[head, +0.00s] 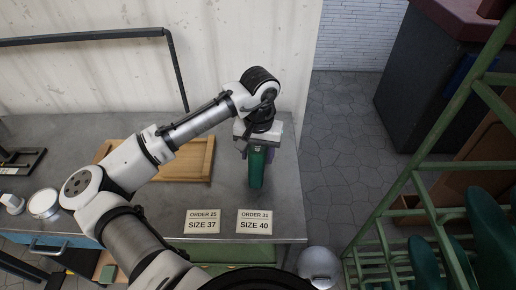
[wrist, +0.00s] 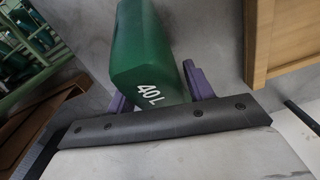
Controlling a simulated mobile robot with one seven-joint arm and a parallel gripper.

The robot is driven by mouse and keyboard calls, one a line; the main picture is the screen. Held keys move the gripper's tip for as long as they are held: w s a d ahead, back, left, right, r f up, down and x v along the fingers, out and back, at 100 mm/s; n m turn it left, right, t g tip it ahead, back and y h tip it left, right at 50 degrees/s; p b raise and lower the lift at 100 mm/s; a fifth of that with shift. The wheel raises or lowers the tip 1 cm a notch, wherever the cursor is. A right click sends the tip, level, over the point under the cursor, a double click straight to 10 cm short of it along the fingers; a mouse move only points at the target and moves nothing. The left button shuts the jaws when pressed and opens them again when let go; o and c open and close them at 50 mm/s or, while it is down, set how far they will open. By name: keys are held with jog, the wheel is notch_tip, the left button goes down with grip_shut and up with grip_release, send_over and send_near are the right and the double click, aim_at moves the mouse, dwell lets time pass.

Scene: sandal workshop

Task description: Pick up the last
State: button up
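The last (head: 257,170) is green and marked "40L" in white. It is at the right part of the grey workbench, behind the SIZE 40 card, with its upper end under my gripper (head: 257,146). In the wrist view the last (wrist: 150,60) fills the middle, its marked end close to the palm. My gripper's purple fingers (wrist: 160,92) are on both sides of that end. I cannot tell whether both press on it, or whether the last touches the bench. The palm hides the finger bases.
Cards for SIZE 37 (head: 202,222) and SIZE 40 (head: 254,222) are at the bench's front edge. A wooden tray (head: 207,160) is left of the last. A green rack (head: 398,190) with green lasts stands right, across a floor gap. A white round object (head: 318,265) is below.

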jog(key=c, duration=0.7)
jog(key=shift+r, duration=0.1)
